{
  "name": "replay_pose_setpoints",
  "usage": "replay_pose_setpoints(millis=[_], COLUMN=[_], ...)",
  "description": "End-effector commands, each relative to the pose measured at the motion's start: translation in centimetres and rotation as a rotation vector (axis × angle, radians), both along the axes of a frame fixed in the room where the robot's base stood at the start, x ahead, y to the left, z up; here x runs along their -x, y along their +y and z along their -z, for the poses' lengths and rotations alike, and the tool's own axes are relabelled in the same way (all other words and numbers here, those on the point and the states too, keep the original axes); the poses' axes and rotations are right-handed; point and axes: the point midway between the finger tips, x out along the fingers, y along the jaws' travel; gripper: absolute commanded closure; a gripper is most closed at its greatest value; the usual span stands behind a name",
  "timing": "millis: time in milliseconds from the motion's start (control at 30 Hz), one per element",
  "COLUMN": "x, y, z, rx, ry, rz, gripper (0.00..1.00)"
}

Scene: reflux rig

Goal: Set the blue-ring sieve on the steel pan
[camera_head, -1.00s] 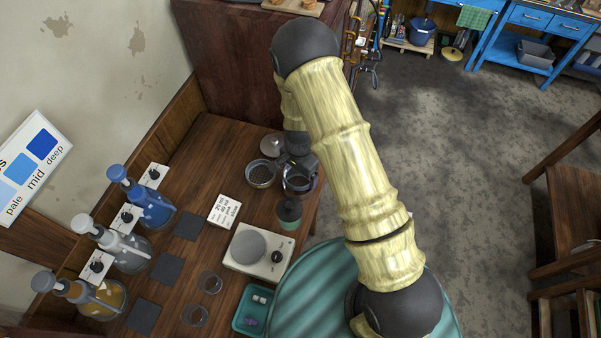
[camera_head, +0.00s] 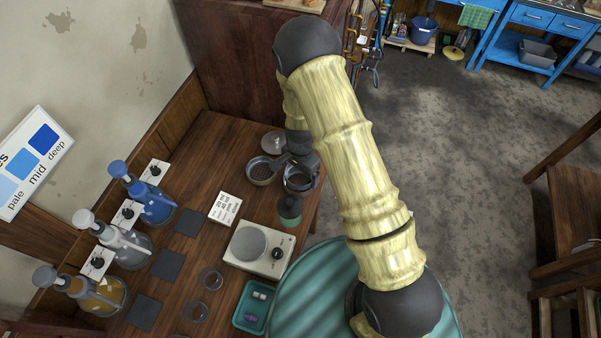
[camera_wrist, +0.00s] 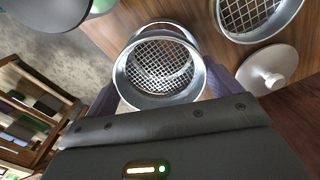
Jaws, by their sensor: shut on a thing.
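My gripper (camera_wrist: 160,88) is shut on a round metal sieve (camera_wrist: 122,80), with a finger on each side of its rim. Its wire mesh shows wood and grey floor through it. In the head view the held sieve (camera_head: 299,188) is near the right edge of the wooden table, partly hidden by my gripper. A second mesh sieve (camera_head: 252,178) stands just left of it, and it also shows at the top right of the wrist view (camera_wrist: 255,38). I cannot make out a blue ring on either sieve, and I cannot identify the steel pan.
A pale knobbed lid (camera_head: 271,141) lies behind the sieves. A dark-topped green container (camera_head: 290,210) stands in front of the held sieve.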

Motion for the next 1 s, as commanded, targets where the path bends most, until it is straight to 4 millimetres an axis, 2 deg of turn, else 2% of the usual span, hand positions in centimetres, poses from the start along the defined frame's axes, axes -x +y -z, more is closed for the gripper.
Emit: replay_pose_setpoints(millis=[433, 667, 700, 1000], x=[0.1, 0.4, 0.4, 0.3], y=[0.4, 1.2, 1.3, 0.9], z=[0.5, 0.9, 1.0, 1.3], rx=[0.000, 0.000, 0.001, -0.001], ry=[0.000, 0.001, 0.002, 0.004], rz=[-0.003, -0.016, -0.017, -0.005], gripper=[0.35, 0.34, 0.39, 0.39])
